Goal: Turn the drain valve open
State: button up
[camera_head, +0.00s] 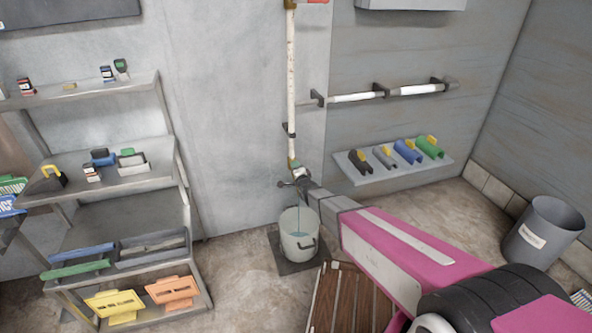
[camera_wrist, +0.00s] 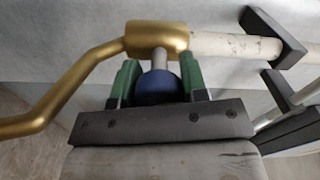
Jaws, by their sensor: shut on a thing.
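The drain valve has a brass body (camera_wrist: 157,38) at the end of a white pipe (camera_wrist: 235,45), with a curved brass spout (camera_wrist: 75,88) to the left in the wrist view. A round dark blue knob (camera_wrist: 160,87) sits on a short grey stem below the body. My gripper (camera_wrist: 158,78), with green fingers, is shut on the blue knob, one finger on each side. In the head view my gripper (camera_head: 299,179) is at the foot of the vertical white pipe (camera_head: 291,80). The knob is too small to make out there.
A pale bucket (camera_head: 299,242) stands on a dark floor mat (camera_head: 284,266) below the valve. A slatted wooden thing (camera_head: 345,300) lies near my arm. A loaded shelf rack (camera_head: 110,200) is on the left, a wall shelf (camera_head: 400,172) and grey bin (camera_head: 545,235) on the right.

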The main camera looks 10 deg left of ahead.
jog(key=shift+f+m, duration=0.1)
jog(key=shift+m, duration=1.4)
jog(key=o, duration=0.9)
jog(key=v, duration=1.1)
jog(key=shift+a, duration=0.1)
